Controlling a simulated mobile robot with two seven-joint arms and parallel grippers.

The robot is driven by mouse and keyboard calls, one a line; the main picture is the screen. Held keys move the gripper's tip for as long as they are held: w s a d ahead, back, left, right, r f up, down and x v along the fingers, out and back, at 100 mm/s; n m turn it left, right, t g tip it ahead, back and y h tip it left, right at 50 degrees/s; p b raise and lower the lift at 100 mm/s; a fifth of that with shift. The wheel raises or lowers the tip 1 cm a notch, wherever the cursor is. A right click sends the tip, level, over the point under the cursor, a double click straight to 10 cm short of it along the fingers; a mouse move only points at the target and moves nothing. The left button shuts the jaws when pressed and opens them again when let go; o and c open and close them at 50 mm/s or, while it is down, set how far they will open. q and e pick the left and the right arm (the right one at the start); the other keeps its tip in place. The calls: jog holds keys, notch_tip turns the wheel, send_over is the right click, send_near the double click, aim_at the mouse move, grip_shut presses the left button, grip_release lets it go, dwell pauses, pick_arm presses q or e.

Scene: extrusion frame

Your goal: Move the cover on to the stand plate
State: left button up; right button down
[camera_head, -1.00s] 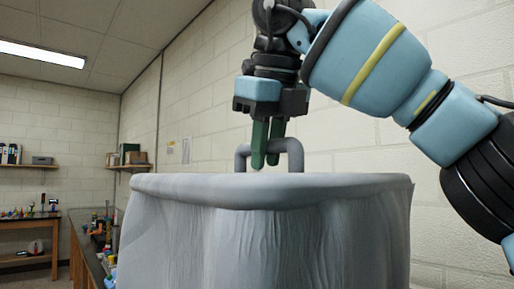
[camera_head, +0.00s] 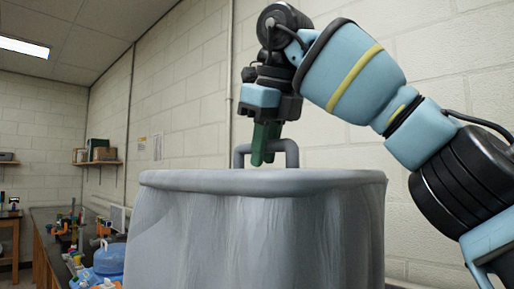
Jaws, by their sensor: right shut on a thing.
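The cover (camera_head: 255,230) is a large grey, draped, cylinder-like shape with a thick rounded rim and a grey loop handle (camera_head: 291,153) on top. It fills the lower middle of the head view. My right gripper (camera_head: 263,160), with green fingers pointing down, is shut on the handle near its middle. The cover hangs upright below the gripper, and its lower edge is out of the picture. The stand plate is not visible. My left gripper is not in view.
A long dark bench (camera_head: 55,238) at the left holds small coloured items and a blue rounded container (camera_head: 109,259). A wall shelf (camera_head: 97,163) with boxes is behind it. A white block wall stands close behind the cover and my right arm.

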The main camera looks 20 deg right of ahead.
jog(key=shift+w+d, duration=0.5)
jog(key=shift+d, duration=0.7)
jog(key=shift+w+d, duration=0.45)
jog(key=shift+d, duration=0.7)
jog(key=shift+w+d, duration=0.5)
jog(key=shift+d, duration=0.7)
